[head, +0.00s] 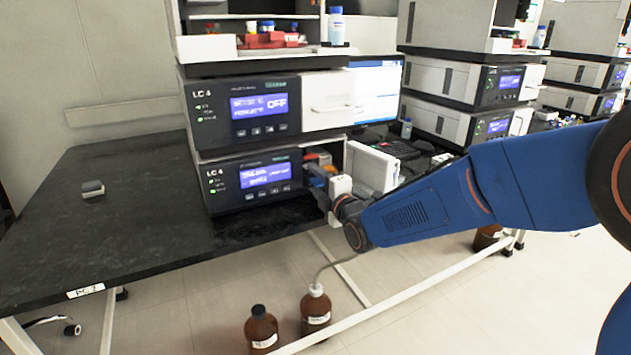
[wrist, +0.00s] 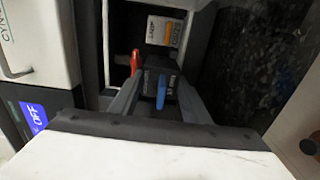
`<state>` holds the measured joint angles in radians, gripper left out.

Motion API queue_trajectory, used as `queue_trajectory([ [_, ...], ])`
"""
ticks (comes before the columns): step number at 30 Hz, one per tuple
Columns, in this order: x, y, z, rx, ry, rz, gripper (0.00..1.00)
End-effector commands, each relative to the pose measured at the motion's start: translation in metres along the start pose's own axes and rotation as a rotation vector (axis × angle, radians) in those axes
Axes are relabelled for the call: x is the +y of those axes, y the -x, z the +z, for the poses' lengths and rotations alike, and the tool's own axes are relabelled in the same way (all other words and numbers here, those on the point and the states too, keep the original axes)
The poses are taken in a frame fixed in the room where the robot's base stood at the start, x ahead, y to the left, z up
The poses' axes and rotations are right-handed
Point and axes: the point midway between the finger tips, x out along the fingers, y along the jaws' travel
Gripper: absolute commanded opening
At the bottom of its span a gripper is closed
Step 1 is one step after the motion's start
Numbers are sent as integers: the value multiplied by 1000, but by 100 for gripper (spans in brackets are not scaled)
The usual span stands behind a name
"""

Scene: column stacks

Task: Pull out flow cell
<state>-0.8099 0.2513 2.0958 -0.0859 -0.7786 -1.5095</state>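The lower LC 4 module (head: 250,182) has its front bay open on the right side. Inside, the wrist view shows a dark block with white lettering and a blue lever (wrist: 161,92), which seems to be the flow cell. The blue part also shows small in the head view (head: 318,170). My gripper (wrist: 160,88) reaches into the bay, with one grey finger on each side of this block. Whether the fingers touch it is not clear. In the head view, my white gripper body (head: 340,186) is at the bay opening and hides part of the inside.
A red lever (wrist: 135,62) and a white labelled part with orange (wrist: 165,30) sit close by in the bay. The white open door (head: 372,167) stands right of my gripper. Brown bottles (head: 262,330) stand on the floor below. The black bench (head: 110,215) is mostly clear at left.

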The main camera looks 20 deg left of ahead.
Motion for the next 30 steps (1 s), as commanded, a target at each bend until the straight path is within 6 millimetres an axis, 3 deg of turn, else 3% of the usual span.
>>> queue_trajectory([
  [1, 0, 0, 0, 0, 0, -1, 18],
  [2, 0, 0, 0, 0, 0, -1, 11],
  [14, 2, 1, 0, 0, 0, 0, 11],
  [30, 3, 27, 0, 0, 0, 1, 11],
])
